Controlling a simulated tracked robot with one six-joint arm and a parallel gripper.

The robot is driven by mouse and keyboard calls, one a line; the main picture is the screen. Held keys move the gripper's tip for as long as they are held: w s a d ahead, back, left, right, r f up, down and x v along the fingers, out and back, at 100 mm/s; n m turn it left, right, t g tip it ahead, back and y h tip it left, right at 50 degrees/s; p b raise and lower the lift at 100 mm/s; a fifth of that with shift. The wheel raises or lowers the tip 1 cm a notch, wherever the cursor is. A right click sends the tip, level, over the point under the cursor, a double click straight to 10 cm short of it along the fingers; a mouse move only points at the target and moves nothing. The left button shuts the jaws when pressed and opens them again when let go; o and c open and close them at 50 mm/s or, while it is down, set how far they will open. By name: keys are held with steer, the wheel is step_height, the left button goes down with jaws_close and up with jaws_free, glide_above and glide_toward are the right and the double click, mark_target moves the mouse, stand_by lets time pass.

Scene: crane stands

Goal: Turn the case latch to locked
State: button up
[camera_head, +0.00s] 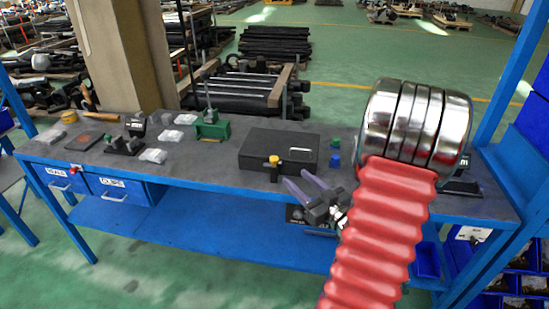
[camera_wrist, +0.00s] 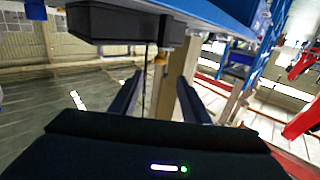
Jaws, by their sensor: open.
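The black case (camera_head: 262,140) lies closed on the grey workbench, with a pale label on its lid. The case latch (camera_head: 274,160) is a small yellow knob on a dark stem at the case's front edge. My gripper (camera_head: 298,180) is open and empty, in front of the bench edge and to the right of the latch in the head view. In the wrist view my gripper (camera_wrist: 158,78) has its two fingers apart. The yellow latch (camera_wrist: 160,58) shows just beyond and between the fingertips, beside the dark case (camera_wrist: 120,26). The latch's turn position is too small to tell.
A green block (camera_head: 211,128) with a post stands left of the case. Dark fixtures and pale packets occupy the bench's left part. A blue upright (camera_head: 508,70) rises at the right end.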

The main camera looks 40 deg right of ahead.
mark_target(277, 161)
steer(key=shift+w, duration=0.15)
steer(key=w, duration=0.4)
steer(key=w+d, duration=0.1)
steer(key=w, duration=0.8)
steer(key=shift+w+d, duration=0.25)
steer(key=shift+d, duration=0.1)
steer(key=shift+c, duration=0.3)
